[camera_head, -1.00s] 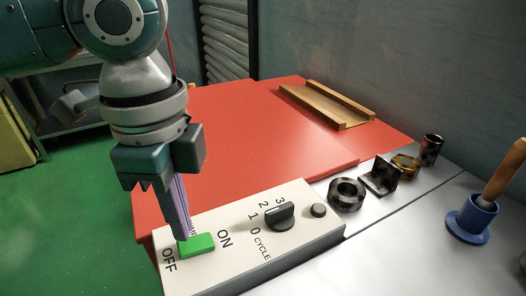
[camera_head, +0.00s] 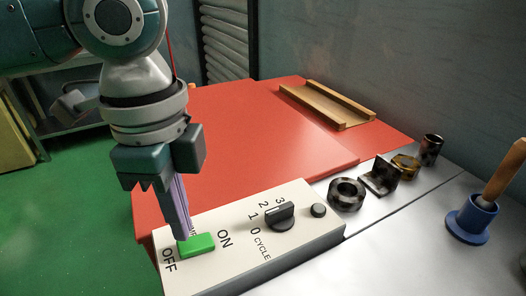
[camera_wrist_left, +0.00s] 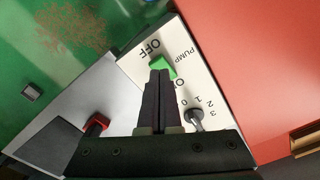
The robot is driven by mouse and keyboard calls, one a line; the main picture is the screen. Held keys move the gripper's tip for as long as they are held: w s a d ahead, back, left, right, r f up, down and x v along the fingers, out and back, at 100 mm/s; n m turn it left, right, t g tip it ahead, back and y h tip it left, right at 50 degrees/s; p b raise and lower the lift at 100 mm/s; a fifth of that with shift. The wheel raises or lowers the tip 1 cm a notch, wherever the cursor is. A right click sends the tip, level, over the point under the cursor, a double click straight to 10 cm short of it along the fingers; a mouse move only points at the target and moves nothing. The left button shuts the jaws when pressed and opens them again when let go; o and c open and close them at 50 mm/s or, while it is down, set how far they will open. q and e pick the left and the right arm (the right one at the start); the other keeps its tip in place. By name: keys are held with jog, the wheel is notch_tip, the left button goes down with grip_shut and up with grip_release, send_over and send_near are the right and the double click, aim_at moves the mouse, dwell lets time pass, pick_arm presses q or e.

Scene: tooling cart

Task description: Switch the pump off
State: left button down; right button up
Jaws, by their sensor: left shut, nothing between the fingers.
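A pale control box (camera_head: 290,245) stands at the front of the cart. Its green pump rocker switch (camera_head: 197,245) sits between the printed OFF at left and ON at right. My left gripper (camera_head: 183,238) is shut and empty, pointing down, with its fingertips at the OFF-side end of the switch. In the left wrist view the shut fingers (camera_wrist_left: 158,75) reach the green switch (camera_wrist_left: 163,66) and cover part of it. I cannot tell for sure whether they touch it, nor which way the rocker is tilted. My right gripper is not in view.
A black cycle knob (camera_head: 280,217) and a small dark button (camera_head: 319,211) are on the same box. Dark metal parts, including a ring (camera_head: 346,194), lie to the right. A wooden tray (camera_head: 327,104) lies on the red surface (camera_head: 250,130). A blue holder (camera_head: 470,222) stands at far right.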

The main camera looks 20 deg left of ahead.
aim_at(188, 245)
pick_arm(q)
jog(key=shift+f+b, duration=0.5)
jog(key=shift+f, duration=0.7)
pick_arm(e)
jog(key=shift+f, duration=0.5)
pick_arm(q)
notch_tip(188, 245, up, 7)
jog(key=p, duration=0.9)
jog(key=shift+r, duration=0.1)
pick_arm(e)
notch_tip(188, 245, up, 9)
